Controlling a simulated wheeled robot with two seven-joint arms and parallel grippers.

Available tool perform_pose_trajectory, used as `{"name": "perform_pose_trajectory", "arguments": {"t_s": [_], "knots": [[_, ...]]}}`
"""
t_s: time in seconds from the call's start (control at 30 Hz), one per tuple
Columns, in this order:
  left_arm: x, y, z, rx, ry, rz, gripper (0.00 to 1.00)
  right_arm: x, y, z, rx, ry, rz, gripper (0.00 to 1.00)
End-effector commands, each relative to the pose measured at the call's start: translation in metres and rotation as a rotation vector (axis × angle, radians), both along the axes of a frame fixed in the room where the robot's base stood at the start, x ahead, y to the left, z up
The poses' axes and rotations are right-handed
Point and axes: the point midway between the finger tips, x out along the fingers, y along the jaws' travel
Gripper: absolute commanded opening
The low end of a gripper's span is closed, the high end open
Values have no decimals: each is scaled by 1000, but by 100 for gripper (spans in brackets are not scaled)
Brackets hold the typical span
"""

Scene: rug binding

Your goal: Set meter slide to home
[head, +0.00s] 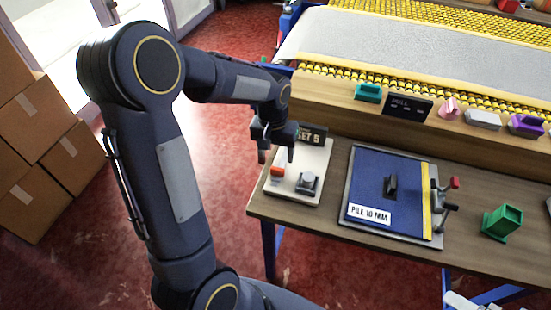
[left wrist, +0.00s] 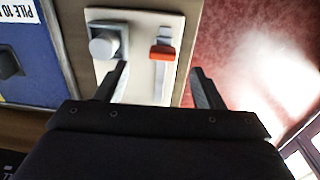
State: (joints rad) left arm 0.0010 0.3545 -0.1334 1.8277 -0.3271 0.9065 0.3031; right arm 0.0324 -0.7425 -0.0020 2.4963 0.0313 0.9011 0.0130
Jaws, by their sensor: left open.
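The meter panel (head: 311,189) is a pale plate at the left end of the wooden table, with a dark "SET 5" display (head: 311,136) at its back edge. Its slide has an orange handle (head: 278,170) in a light slot on the panel's left side. A grey knob (head: 308,181) sits to its right. My left gripper (head: 276,155) is open above the panel's back left part. In the left wrist view, the orange handle (left wrist: 162,52) shows between and beyond the open fingers (left wrist: 160,85), with no contact visible.
A blue board (head: 375,190) labelled "PILE 10 MM" lies right of the panel, with a lever (head: 448,190) at its side. A green holder (head: 502,221) stands farther right. A wooden ledge (head: 340,98) with small coloured items runs behind. Cardboard boxes (head: 35,120) stand at left.

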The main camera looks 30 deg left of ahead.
Motion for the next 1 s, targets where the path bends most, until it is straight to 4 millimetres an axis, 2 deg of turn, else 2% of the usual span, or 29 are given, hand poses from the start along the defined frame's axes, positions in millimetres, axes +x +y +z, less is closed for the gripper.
{"name": "perform_pose_trajectory", "arguments": {"t_s": [0.17,0.33,0.5,0.7,1.0], "knots": [[16,3,-18,39,40,-2,62,0,0,7,0,0,0,73],[16,3,-36,42,46,-3,62,0,0,8,0,0,0,73],[16,3,-64,40,47,-2,62,0,0,12,0,0,0,73],[16,3,-89,41,45,-3,62,0,0,14,0,0,0,73],[16,3,-97,40,42,-3,62,0,0,15,0,0,0,73]]}}
